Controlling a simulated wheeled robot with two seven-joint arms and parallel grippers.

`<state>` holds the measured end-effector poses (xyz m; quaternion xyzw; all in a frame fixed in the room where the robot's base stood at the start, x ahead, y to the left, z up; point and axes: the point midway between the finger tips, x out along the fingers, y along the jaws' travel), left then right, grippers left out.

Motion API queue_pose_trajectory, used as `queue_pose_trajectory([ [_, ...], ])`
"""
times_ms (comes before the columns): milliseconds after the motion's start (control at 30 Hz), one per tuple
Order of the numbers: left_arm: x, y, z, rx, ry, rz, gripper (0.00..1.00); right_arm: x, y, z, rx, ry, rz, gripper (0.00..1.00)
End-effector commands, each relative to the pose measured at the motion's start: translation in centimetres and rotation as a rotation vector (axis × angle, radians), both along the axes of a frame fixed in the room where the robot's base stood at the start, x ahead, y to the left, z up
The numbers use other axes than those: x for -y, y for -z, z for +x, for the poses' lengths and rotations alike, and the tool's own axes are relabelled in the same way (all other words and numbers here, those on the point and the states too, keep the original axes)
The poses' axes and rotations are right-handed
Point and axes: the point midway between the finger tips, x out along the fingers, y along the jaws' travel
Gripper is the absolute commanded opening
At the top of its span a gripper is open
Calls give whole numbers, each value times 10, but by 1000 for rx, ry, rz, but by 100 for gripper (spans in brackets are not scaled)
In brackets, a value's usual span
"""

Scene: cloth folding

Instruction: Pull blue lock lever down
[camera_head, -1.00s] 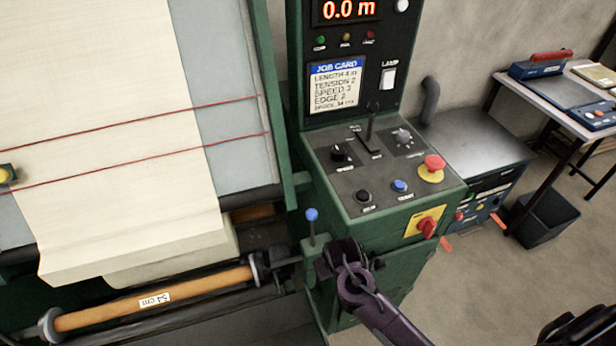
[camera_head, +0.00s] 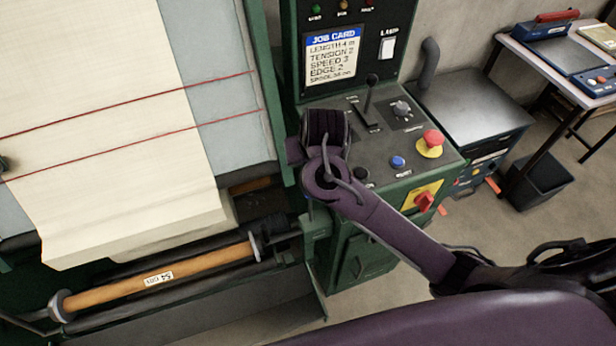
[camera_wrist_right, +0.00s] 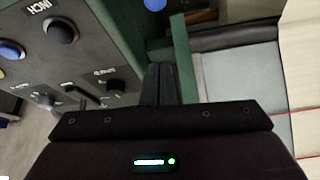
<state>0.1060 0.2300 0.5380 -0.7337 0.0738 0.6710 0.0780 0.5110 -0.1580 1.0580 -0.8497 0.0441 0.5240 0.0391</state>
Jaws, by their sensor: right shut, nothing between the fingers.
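The blue ball knob (camera_wrist_right: 155,4) of the lock lever shows at the top edge of the right wrist view, partly cut off. In the head view the knob is hidden behind my right wrist. My right gripper (camera_wrist_right: 161,68) is shut and empty, its fingers pointing toward the knob, with a gap between them in the picture. In the head view my right arm comes in from the right and its wrist covers the left part of the control panel's front; the fingertips are hidden there. My left gripper is not in view.
The green control console (camera_head: 375,110) carries knobs, a black lever (camera_head: 369,95), a blue button (camera_head: 397,162) and a red emergency button (camera_head: 433,138). Cream cloth (camera_head: 100,120) hangs over the machine at left, above a wooden roller (camera_head: 170,277). A side table (camera_head: 545,60) stands at right.

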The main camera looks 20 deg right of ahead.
Motion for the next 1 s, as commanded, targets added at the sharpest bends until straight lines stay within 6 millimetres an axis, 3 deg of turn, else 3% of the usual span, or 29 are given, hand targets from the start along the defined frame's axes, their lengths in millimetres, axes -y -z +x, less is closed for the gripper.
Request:
queue_pose_trajectory([
  [267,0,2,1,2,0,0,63,0,10,4,-2,1,2,0],
  [733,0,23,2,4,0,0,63,2,94,44,-5,2,6,0],
  [800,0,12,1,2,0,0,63,2,90,32,-5,-1,1,0],
  [1000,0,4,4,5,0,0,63,0,94,10,-3,-1,0,0],
])
